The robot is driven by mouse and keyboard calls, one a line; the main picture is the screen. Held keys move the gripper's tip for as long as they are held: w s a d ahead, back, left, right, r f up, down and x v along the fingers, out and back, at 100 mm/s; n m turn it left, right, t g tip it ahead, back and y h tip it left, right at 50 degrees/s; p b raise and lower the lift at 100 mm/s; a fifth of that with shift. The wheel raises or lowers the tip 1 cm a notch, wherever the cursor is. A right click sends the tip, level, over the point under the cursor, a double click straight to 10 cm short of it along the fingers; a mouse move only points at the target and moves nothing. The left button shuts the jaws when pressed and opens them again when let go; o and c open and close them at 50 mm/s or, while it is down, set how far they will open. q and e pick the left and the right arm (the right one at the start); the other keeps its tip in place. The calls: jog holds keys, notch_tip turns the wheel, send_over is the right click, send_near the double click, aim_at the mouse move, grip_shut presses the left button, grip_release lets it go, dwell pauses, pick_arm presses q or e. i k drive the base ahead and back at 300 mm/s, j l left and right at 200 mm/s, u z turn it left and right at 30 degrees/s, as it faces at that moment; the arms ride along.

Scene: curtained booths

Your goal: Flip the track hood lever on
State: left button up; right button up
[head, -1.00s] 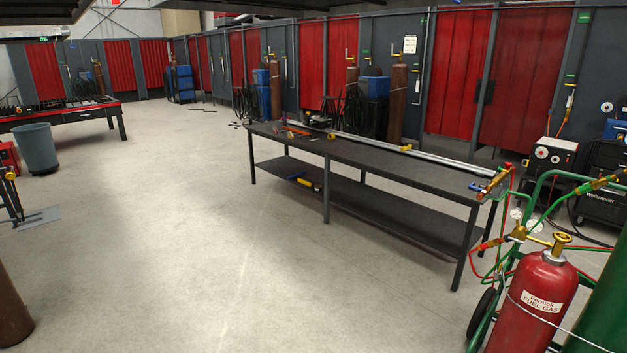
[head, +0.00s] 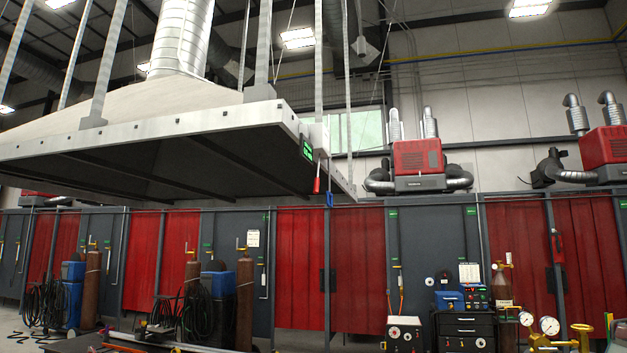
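A large pale overhead hood (head: 190,125) hangs from straps at the upper left, with a round silver duct rising from its top. At its right corner is a small pale box (head: 319,137) with a green-lit sign (head: 308,149) beside it. A red handle (head: 317,185) hangs down below the box, and a small blue piece (head: 330,199) hangs just to its right. I cannot tell which of these is the lever or its on position. Neither of my grippers is in view.
Booths with red curtains (head: 301,268) and grey panels line the back. A dark worktable (head: 75,344) edge shows at the bottom left. Gas cylinders (head: 245,300), a black tool cabinet (head: 466,330) and gauges (head: 549,325) stand low in the view. Red extraction units (head: 419,158) sit above the booths.

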aim_at(316, 184)
jog(key=i+j+u, duration=0.2)
jog(key=i, duration=0.4)
jog(key=i+j+u, duration=0.15)
jog(key=i, duration=0.45)
jog(key=i+j+u, duration=0.2)
jog(key=i, duration=0.45)
